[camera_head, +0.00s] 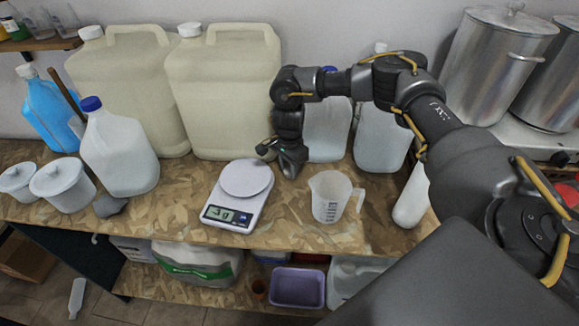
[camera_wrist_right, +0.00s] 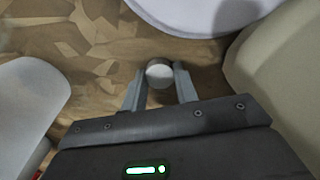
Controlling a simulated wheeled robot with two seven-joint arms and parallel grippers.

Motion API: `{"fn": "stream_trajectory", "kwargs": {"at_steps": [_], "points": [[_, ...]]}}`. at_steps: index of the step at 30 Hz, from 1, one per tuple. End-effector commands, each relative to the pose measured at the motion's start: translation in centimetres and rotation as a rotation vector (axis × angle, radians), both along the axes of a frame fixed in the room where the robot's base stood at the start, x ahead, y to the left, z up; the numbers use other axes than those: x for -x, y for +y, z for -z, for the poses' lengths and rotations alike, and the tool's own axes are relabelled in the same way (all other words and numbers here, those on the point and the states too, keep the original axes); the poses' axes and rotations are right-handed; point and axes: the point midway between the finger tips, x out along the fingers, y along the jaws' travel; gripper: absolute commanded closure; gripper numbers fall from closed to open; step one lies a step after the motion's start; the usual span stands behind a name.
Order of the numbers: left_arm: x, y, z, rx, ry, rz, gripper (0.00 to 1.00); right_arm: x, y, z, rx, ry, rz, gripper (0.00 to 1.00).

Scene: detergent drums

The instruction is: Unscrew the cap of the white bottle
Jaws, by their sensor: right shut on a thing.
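A white bottle (camera_head: 411,197) stands at the right of the worktop in the head view. My right arm hides its upper part, so I cannot see its cap there. My right gripper (camera_head: 264,150) is well to the left of it, low beside the kitchen scale. In the right wrist view, the gripper's fingers (camera_wrist_right: 159,80) are shut on a small round whitish cap-like piece (camera_wrist_right: 159,72). Patterned worktop shows around this piece, and no bottle body is visible under it. My left gripper is not in view.
The scale (camera_head: 239,190) and a measuring jug (camera_head: 328,197) stand near the front edge. Large cream canisters (camera_head: 222,95) stand behind the gripper. A blue-capped jug (camera_head: 118,150) and white tubs (camera_head: 62,186) are left. Steel pots (camera_head: 490,65) stand at the right.

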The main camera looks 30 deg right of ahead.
Motion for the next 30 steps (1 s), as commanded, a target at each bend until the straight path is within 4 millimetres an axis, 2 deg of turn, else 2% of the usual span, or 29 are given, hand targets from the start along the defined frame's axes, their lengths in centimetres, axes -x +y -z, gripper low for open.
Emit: {"fn": "stream_trajectory", "kwargs": {"at_steps": [1,6,14,17,18,20,25,30], "points": [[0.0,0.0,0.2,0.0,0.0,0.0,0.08,0.0,0.0,0.3,0.0,0.0,0.0,0.69],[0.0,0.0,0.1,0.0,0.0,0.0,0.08,0.0,0.0,0.1,0.0,0.001,0.0,0.49],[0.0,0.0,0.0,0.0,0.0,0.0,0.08,0.0,0.0,0.0,0.0,0.001,0.0,0.49],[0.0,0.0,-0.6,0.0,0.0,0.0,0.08,0.0,0.0,-0.6,0.0,0.0,0.0,0.49],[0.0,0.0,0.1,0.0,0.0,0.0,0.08,-0.1,0.0,-0.7,0.0,-0.002,0.0,0.49],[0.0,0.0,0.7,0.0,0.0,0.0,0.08,-0.1,0.0,-1.4,-0.002,-0.003,-0.001,0.49],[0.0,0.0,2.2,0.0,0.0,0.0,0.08,-0.1,0.0,-5.0,0.0,-0.007,-0.001,0.49],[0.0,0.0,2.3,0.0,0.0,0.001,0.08,-0.1,0.0,-8.6,0.002,-0.006,-0.001,0.49]]}}
